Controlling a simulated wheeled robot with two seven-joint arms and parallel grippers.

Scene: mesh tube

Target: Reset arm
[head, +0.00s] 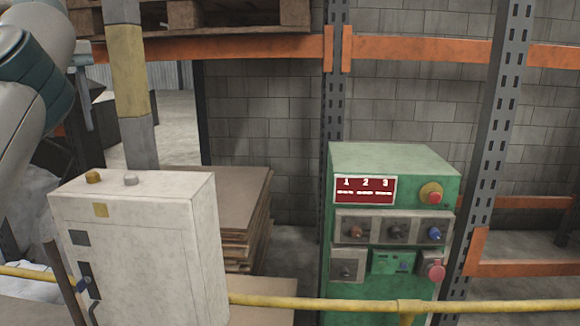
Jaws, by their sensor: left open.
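My left arm (38,90) comes in from the upper left and is raised in front of the rack, left of the yellow-and-grey post. Part of my left gripper (84,95) shows just right of the arm, above the white cabinet and apart from it. The gripper is open; nothing shows held in it, though the arm hides much of it. My right arm and right gripper are not in view.
A white cabinet (150,250) with two knobs on top stands at lower left. A green control box (395,160) with a red 1-2-3 panel, buttons and knobs stands right of centre. A yellow rail (320,304) crosses in front. Stacked boards (240,200) lie between them.

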